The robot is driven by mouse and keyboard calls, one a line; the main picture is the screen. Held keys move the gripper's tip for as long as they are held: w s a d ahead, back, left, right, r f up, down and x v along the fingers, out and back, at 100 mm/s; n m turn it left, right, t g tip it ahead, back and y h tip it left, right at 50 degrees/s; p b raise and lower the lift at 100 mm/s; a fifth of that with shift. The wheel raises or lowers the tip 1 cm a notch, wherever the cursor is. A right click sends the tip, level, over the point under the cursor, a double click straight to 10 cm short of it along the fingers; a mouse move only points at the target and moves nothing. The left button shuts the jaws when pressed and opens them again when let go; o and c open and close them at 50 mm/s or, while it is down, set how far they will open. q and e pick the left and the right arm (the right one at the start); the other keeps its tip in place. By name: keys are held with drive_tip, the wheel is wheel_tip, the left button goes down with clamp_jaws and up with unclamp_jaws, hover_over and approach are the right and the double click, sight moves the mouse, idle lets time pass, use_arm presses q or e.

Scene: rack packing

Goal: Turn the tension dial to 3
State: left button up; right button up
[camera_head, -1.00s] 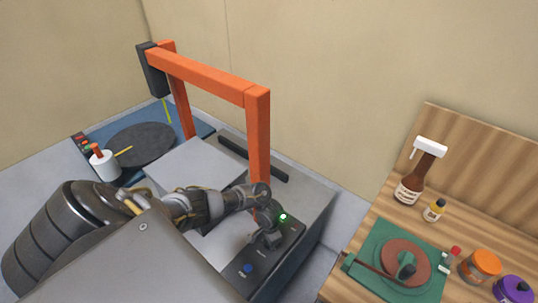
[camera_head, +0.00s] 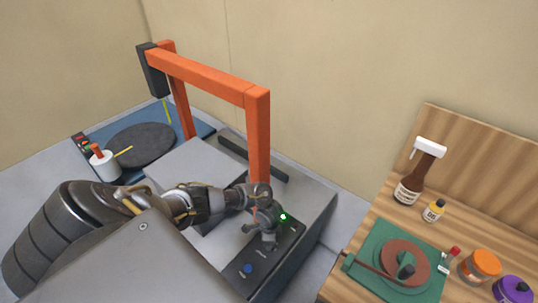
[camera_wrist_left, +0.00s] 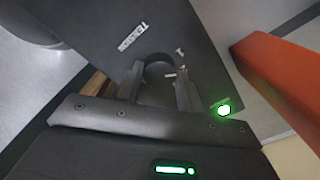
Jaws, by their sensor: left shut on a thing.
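The tension dial (camera_wrist_left: 158,68) is a dark round knob on the black control panel (camera_wrist_left: 95,20), beside the white word TENSION. My left gripper (camera_wrist_left: 157,85) is shut on the dial, with one finger on each side of it. White scale marks show near the dial, but the number it points to cannot be read. In the head view my left gripper (camera_head: 268,236) reaches down to the control panel (camera_head: 258,262) and hides the dial. My right gripper is not in view.
A green light (camera_head: 283,217) glows on the panel. The orange arch (camera_head: 258,135) rises close behind my left wrist. A turntable (camera_head: 142,145) lies at left. A wooden bench (camera_head: 345,235) with bottles, jars and a green fixture stands at right.

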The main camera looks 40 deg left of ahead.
use_arm(q)
drive_tip(key=m, duration=0.3)
drive_tip(key=shift+f, duration=0.1)
drive_tip(key=m+b, duration=0.1)
drive_tip(key=m, duration=0.2)
drive_tip(key=shift+m, duration=0.3)
drive_tip(key=m+b, duration=0.2)
drive_tip(key=m, duration=0.3)
idle(0.3)
drive_tip(key=o, duration=1)
wheel_tip(320, 180, up, 11)
drive_tip(key=shift+p, duration=0.35)
